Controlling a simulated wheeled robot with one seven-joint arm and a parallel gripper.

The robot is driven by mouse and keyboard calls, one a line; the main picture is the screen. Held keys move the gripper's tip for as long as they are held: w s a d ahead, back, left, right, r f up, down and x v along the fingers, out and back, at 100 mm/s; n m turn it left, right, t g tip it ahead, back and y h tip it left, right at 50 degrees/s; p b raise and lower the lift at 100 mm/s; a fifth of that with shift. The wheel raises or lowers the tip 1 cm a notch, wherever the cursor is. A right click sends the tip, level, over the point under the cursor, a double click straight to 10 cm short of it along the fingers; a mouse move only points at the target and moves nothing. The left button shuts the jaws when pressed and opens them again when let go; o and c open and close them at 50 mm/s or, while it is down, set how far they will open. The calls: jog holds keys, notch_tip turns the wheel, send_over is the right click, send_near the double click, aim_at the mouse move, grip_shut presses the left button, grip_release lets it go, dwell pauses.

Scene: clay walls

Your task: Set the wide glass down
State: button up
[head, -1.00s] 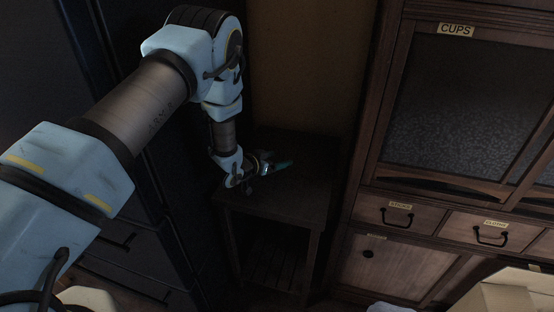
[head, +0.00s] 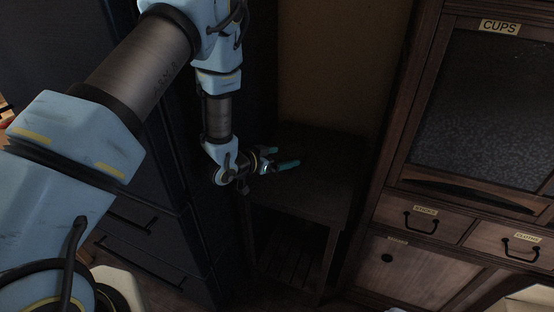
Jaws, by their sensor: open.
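My gripper (head: 285,157) is over the top of a small dark side table (head: 315,190), near its left part. Its two teal fingers are apart and point to the right. I cannot make out the wide glass in the head view. No clear glass shape shows between the fingers or on the dark tabletop, and the dim light may hide it. I cannot tell how high the fingers are above the tabletop.
A wooden cabinet (head: 400,215) with a glazed door labelled CUPS (head: 500,27) and small labelled drawers stands right of the table. Dark drawers (head: 140,235) stand at the left. The visible right part of the tabletop looks clear. The table has an open shelf below.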

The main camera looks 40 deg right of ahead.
aim_at(302, 150)
jog(key=shift+v, duration=0.9)
jog(key=shift+a+f+b, duration=0.1)
jog(key=shift+a+b, duration=0.05)
jog(key=shift+b, duration=0.35)
jog(key=b, duration=0.4)
jog(key=shift+w+f, duration=0.2)
jog(key=shift+f, duration=0.05)
jog(key=b, duration=0.5)
jog(key=shift+w+h, duration=0.15)
jog(key=shift+h, duration=0.15)
jog(key=b, duration=0.7)
jog(key=shift+a+r, duration=0.1)
jog(key=shift+a, duration=0.3)
jog(key=b, duration=0.2)
jog(key=shift+s+a+r+h+b, duration=0.3)
jog(key=shift+s+a+b, duration=0.1)
jog(key=x, duration=1)
jog(key=shift+d+b, duration=0.35)
jog(key=shift+b, duration=0.05)
